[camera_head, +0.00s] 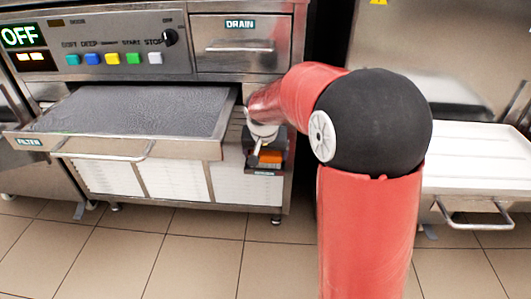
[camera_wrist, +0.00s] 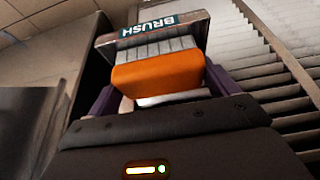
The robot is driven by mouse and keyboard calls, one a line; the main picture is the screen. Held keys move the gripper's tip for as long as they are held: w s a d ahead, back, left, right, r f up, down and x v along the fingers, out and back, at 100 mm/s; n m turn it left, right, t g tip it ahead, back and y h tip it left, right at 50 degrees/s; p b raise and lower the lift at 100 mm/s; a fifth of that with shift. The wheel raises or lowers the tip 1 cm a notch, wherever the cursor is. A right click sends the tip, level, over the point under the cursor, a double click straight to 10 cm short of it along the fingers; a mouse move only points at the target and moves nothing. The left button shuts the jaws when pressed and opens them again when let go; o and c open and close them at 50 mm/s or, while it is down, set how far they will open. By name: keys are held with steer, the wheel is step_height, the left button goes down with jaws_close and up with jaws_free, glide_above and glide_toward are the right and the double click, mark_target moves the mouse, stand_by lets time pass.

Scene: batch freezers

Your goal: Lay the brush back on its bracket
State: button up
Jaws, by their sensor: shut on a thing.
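The brush is an orange block (camera_wrist: 158,73) with a pale part below it, held between the purple fingers of my gripper (camera_wrist: 162,84) in the wrist view. The bracket (camera_wrist: 196,20), labelled BRUSH, is right beyond the brush, and a grey ribbed part lies between them. I cannot tell whether the brush rests on the bracket. In the head view the orange of the brush (camera_head: 270,157) shows just above the dark bracket (camera_head: 264,173) on the machine's front, right of the white slatted panels. My arm covers part of this place, and the fingers are hard to make out there.
The filter drawer (camera_head: 125,147) stands pulled out, left of the bracket, with a grey mesh on top. Above are the control panel (camera_head: 110,45) reading OFF and the shut DRAIN drawer (camera_head: 240,60). A white tray drawer (camera_head: 475,155) juts out at right. The tiled floor in front is clear.

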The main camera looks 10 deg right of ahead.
steer(key=shift+s+f+b, duration=0.15)
steer(key=shift+f+b, duration=0.45)
steer(key=shift+f, duration=0.1)
steer(key=o, duration=0.9)
steer(key=shift+f, duration=0.1)
steer(key=shift+c, duration=0.2)
steer(key=shift+r+p, duration=0.35)
steer(key=p+v, duration=0.2)
steer(key=v, duration=1.1)
steer(key=s+d+f+n+t+y, duration=0.1)
steer(key=s+n, duration=0.2)
steer(key=s, duration=2.1)
steer(key=shift+d+n, duration=0.25)
steer(key=shift+n, duration=0.05)
